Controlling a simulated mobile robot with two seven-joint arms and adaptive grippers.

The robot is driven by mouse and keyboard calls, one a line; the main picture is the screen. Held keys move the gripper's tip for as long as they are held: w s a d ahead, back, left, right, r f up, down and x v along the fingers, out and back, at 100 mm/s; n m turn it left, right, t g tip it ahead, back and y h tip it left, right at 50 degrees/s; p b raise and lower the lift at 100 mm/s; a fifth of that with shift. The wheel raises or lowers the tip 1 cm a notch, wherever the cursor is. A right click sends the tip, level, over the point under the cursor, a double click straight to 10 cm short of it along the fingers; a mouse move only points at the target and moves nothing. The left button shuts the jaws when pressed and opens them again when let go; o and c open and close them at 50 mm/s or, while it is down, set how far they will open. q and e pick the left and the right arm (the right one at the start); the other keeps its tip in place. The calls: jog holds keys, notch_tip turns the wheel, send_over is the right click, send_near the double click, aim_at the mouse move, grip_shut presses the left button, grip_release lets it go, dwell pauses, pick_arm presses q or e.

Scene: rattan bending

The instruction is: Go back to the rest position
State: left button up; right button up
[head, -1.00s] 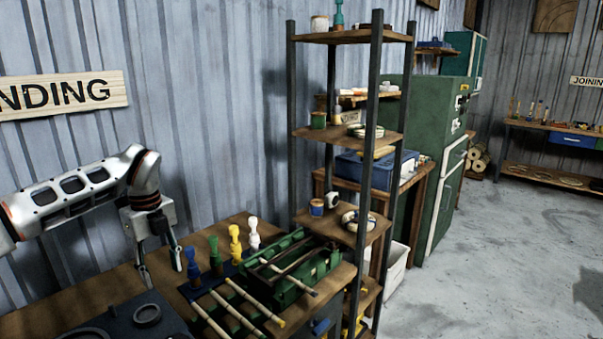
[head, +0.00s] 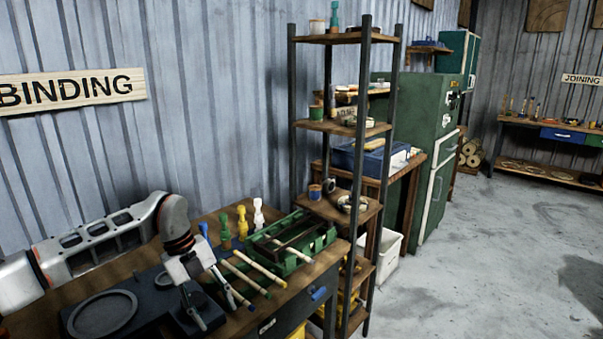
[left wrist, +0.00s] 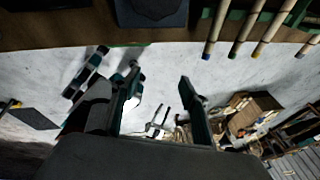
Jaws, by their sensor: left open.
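My left gripper (head: 222,312) is open and empty over the front part of the workbench in the head view, between the dark round-topped fixture and the rattan sticks. Its two fingers stand apart in the left wrist view (left wrist: 160,88), with the pale floor beyond them and nothing between them. My left arm comes in low from the left over the bench. My right gripper does not show in the head view.
The workbench (head: 215,222) carries a dark fixture (head: 100,314), several pale sticks (head: 260,268), a green tray (head: 318,238) and coloured pegs (head: 241,221). A tall shelf (head: 335,127) stands just right of it. The floor (head: 480,260) at right is open.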

pick_arm(q)
jog(key=s+d+f+m+g+h, duration=0.15)
jog(key=s+d+h, duration=0.3)
jog(key=d, duration=0.55)
jog(key=s+d+f+m+h, duration=0.1)
jog(key=s+d+f+h, duration=0.15)
jog(key=s+d, duration=0.5)
jog(key=s+d+r+n+t+h, duration=0.25)
jog(key=d+r+h, duration=0.25)
jog(key=d+h, duration=0.35)
jog(key=w+a+f+n+t+y, duration=0.2)
jog(key=a+f+n+t+y, duration=0.2)
jog(key=a+n+t, duration=0.35)
jog(key=w+a+f+n+t+y, duration=0.2)
jog(key=a+f+n+t+y, duration=0.15)
jog(key=n+t, duration=0.55)
jog(key=s+a+f+n+g+y, duration=0.2)
jog(key=s+a+f+n+y, duration=0.2)
jog(key=s+a+f, duration=0.3)
jog(key=s+a+f+n+g+y, duration=0.3)
jog(key=s+a+f, duration=0.5)
jog(key=f, duration=0.4)
jog(key=shift+s+n+g+y, duration=0.35)
jog(key=shift+s+y, duration=0.05)
jog(key=shift+y, duration=0.5)
